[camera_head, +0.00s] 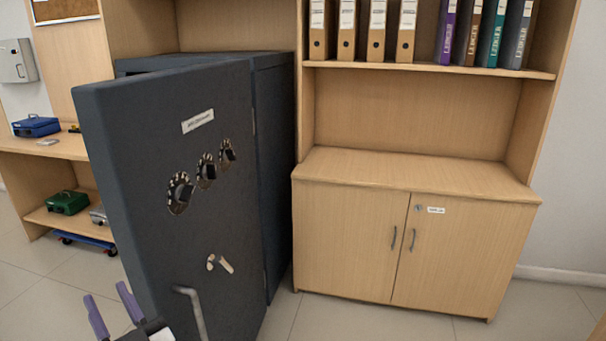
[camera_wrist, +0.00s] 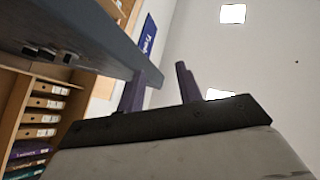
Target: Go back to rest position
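My gripper (camera_head: 114,312) is at the lower left of the head view, in front of the dark blue-grey safe's open door (camera_head: 180,190). Its two purple fingers stand apart with nothing visible between them. The fingers also show in the wrist view (camera_wrist: 160,90), pointing up, with the dark door edge (camera_wrist: 75,38) close beside the left finger. I cannot tell whether that finger touches the door. The door has several dials, a small handle (camera_head: 220,264) and a grey pull bar (camera_head: 190,308).
A wooden cabinet (camera_head: 350,240) with closed doors stands right of the safe, under a shelf of binders (camera_head: 376,30). At left, a wooden counter (camera_head: 60,148) holds a blue cash box (camera_head: 36,126); a green box (camera_head: 68,202) sits below. Floor (camera_head: 380,322) is clear before the cabinet.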

